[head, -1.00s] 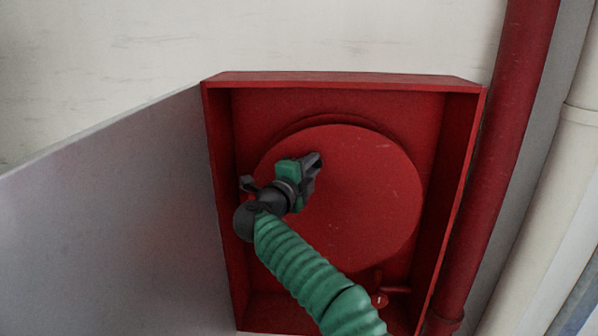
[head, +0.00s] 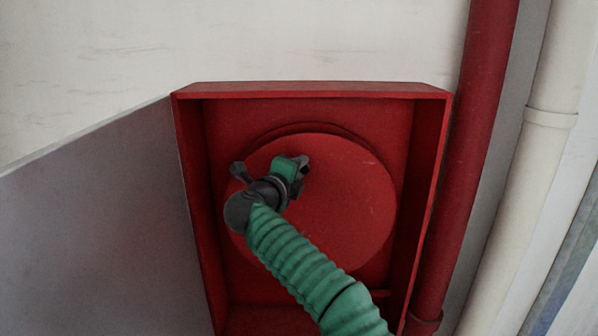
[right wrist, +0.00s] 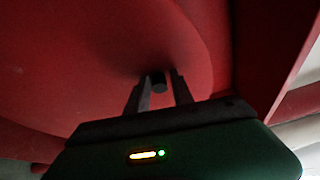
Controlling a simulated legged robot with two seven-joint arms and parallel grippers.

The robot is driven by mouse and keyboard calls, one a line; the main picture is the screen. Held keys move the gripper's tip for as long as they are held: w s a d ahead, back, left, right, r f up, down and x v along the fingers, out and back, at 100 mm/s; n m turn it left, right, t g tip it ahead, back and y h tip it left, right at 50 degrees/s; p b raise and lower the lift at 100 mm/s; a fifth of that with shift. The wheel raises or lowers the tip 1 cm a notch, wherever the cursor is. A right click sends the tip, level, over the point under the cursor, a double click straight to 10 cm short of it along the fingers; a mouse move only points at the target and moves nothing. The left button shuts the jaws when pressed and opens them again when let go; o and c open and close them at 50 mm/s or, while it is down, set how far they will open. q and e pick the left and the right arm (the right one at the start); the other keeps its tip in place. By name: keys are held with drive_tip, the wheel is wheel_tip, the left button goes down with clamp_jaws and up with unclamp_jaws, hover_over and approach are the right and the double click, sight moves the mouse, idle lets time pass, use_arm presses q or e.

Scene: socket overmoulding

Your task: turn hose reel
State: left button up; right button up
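The hose reel (head: 345,215) is a round red disc inside an open red cabinet (head: 310,90). My right gripper (head: 302,167) is at the upper left part of the disc's face, its arm coming up from below. In the right wrist view, my right gripper (right wrist: 160,82) has its two dark fingers apart. A short dark knob (right wrist: 158,80) on the disc stands between them, with a narrow gap seen beside it; contact is hard to tell. The knob is hidden in the head view. My left gripper is not in view.
The grey cabinet door (head: 100,220) stands open at the left. A red pipe (head: 465,150) and a pale pipe (head: 535,150) run along the right of the cabinet. The wall (head: 220,40) above is bare.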

drive_tip(key=shift+o, duration=1.2)
drive_tip(key=shift+a, duration=0.1)
drive_tip(key=shift+a+f, duration=0.1)
drive_tip(key=b+v, duration=0.7)
drive_tip(key=v, duration=0.9)
drive_tip(key=shift+s+a, duration=0.2)
drive_tip(key=shift+s, duration=0.1)
